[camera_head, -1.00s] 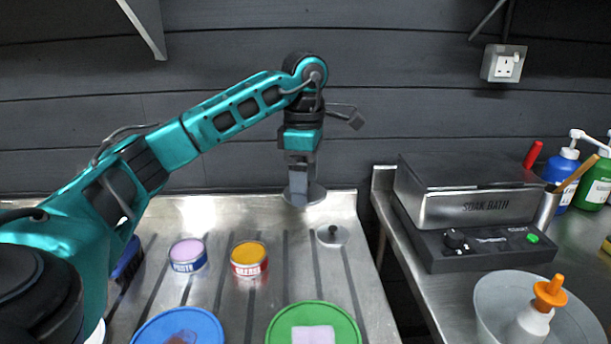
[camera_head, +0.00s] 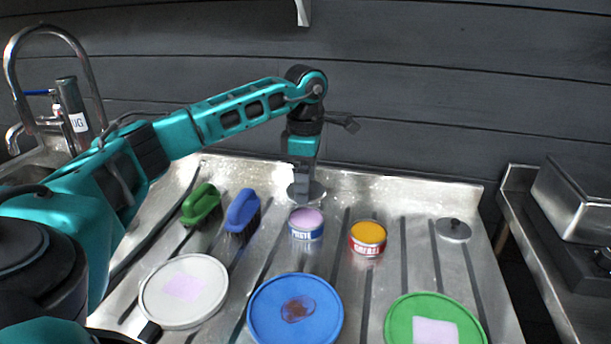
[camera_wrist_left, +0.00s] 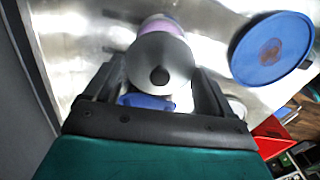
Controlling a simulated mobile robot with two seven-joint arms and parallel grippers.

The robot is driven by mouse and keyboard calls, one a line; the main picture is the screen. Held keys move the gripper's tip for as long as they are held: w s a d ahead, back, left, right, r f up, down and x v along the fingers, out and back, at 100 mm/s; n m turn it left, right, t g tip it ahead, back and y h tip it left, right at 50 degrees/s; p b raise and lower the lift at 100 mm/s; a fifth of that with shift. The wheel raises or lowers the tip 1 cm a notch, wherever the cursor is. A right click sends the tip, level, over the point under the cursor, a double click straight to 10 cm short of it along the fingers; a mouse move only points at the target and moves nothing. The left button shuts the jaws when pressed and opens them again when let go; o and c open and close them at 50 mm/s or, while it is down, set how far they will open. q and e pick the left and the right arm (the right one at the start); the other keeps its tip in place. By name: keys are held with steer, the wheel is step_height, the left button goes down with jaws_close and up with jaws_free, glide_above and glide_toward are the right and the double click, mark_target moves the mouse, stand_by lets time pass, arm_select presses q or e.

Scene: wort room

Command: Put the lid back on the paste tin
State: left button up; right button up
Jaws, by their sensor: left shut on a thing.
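My left gripper (camera_head: 303,187) is shut on a round grey metal lid (camera_head: 318,191), held level above the bench just behind the paste tin. The paste tin (camera_head: 306,231) is blue and white with an open top showing pale lilac paste. In the left wrist view the lid (camera_wrist_left: 145,60) with its dark knob sits between the fingers. It overlaps the paste tin (camera_wrist_left: 166,25), so part of the tin is hidden there. My right gripper is not in view.
A red grease tin (camera_head: 368,246) stands right of the paste tin, with another knobbed lid (camera_head: 460,234) beyond. Blue (camera_head: 242,211) and green (camera_head: 202,205) brushes lie to the left. White (camera_head: 160,312), blue (camera_head: 265,325) and green (camera_head: 399,322) round pieces line the front. The soak bath (camera_head: 580,190) is right.

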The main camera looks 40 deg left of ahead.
arm_select(q)
step_height(320, 180, down, 3)
steer(key=shift+d+r+b, duration=0.1)
steer(key=shift+b, duration=1.15)
steer(key=shift+f+b, duration=0.8)
steer(key=shift+f, duration=0.8)
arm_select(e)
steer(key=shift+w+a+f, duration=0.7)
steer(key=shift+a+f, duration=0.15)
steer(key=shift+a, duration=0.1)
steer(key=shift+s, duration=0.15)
arm_select(q)
steer(key=shift+p, duration=0.45)
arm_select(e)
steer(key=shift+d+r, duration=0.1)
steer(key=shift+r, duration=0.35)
arm_select(q)
steer(key=shift+f, duration=0.1)
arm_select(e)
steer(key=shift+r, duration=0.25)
arm_select(q)
steer(key=shift+p, duration=0.4)
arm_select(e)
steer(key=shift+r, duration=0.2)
